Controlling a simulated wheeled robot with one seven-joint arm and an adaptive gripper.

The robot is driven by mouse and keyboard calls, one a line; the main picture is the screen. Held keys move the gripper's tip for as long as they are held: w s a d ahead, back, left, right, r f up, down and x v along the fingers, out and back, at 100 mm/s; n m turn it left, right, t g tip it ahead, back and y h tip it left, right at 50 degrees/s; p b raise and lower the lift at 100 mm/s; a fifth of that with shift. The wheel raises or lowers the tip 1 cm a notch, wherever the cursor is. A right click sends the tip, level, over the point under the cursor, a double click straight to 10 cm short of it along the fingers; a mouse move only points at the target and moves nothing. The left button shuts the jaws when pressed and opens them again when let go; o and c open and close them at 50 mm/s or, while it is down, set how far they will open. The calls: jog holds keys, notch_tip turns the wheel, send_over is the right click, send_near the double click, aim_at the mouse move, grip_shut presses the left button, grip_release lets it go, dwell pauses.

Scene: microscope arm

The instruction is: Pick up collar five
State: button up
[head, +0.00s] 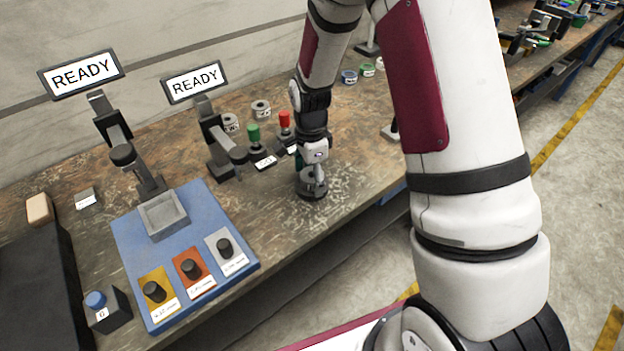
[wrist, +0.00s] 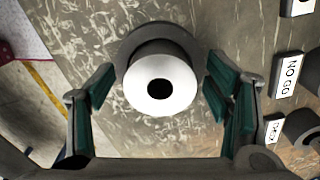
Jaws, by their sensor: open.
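A round grey piece with a white top and dark centre hole (wrist: 160,83) stands upright on the bench in the wrist view, on a wider dark round base. No number shows on it, so I cannot tell whether it is collar five. My gripper (wrist: 160,76) is open above it, with green-padded fingers apart on its left and right. In the head view my gripper (head: 312,172) points down over the same dark base (head: 312,191), near the bench's front edge. Two pale labelled collars (head: 230,124) (head: 262,110) stand further back; their print is too small to read.
A green-topped plug (head: 253,135) and a red-topped plug (head: 285,122) stand behind my gripper; a NO GO label (wrist: 289,76) shows in the wrist view. A blue board (head: 185,240) with knobs and two READY signs (head: 81,75) (head: 194,82) are at left.

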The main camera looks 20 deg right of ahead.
grip_shut()
jog(key=shift+r, duration=0.15)
